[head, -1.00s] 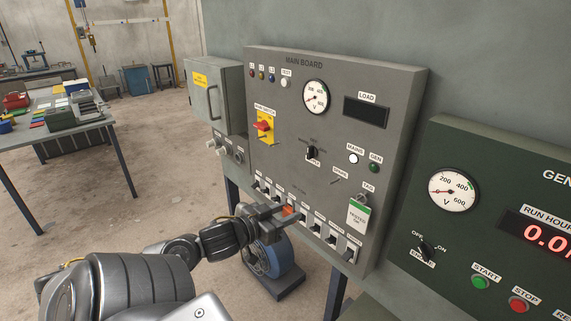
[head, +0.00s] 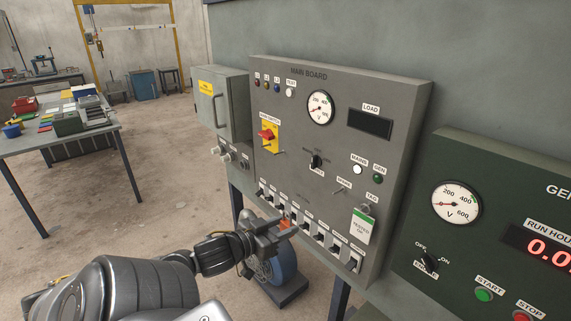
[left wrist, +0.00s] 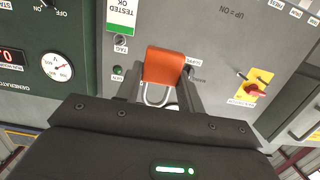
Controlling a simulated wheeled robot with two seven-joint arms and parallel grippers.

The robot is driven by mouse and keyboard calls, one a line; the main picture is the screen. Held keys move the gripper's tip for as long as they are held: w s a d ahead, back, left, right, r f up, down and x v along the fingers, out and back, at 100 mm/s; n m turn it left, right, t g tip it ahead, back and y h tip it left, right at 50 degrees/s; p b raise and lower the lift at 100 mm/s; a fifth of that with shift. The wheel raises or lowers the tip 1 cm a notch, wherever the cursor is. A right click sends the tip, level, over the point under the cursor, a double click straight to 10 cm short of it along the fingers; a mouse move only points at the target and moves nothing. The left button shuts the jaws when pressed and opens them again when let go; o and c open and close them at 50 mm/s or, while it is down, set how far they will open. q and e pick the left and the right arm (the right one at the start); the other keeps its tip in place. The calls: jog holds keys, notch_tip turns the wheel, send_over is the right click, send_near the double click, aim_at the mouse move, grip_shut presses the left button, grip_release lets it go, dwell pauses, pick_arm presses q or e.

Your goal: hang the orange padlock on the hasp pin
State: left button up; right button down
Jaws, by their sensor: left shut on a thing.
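The orange padlock (left wrist: 165,66) is between the fingers of my left gripper (left wrist: 168,85) in the left wrist view, its metal shackle loop (left wrist: 156,97) toward the palm. In the head view the gripper (head: 284,231) is shut on the padlock (head: 285,223), in front of the lower breaker row. A thin pin (head: 282,150) sticks out by the red-and-yellow main switch (head: 268,137). Another pin (head: 340,190) stands by the SPARE label. Which is the hasp pin is not readable. Both pins are bare in the head view. My right gripper is not in view.
The main board (head: 400,100) carries breakers (head: 307,231), a knob (head: 315,161) and a hanging TESTED OK tag (head: 360,227). The green generator panel (head: 450,250) is at right. A grey box (head: 222,98) sits left. A blue reel (head: 283,265) is on the floor below.

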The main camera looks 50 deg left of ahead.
pick_arm(q)
jog(key=shift+s+p, duration=0.55)
jog(key=shift+s, duration=0.5)
jog(key=shift+s, duration=0.15)
jog(key=shift+s+d+p, duration=0.1)
jog(key=shift+s+p, duration=1.6)
jog(key=shift+s, duration=1.25)
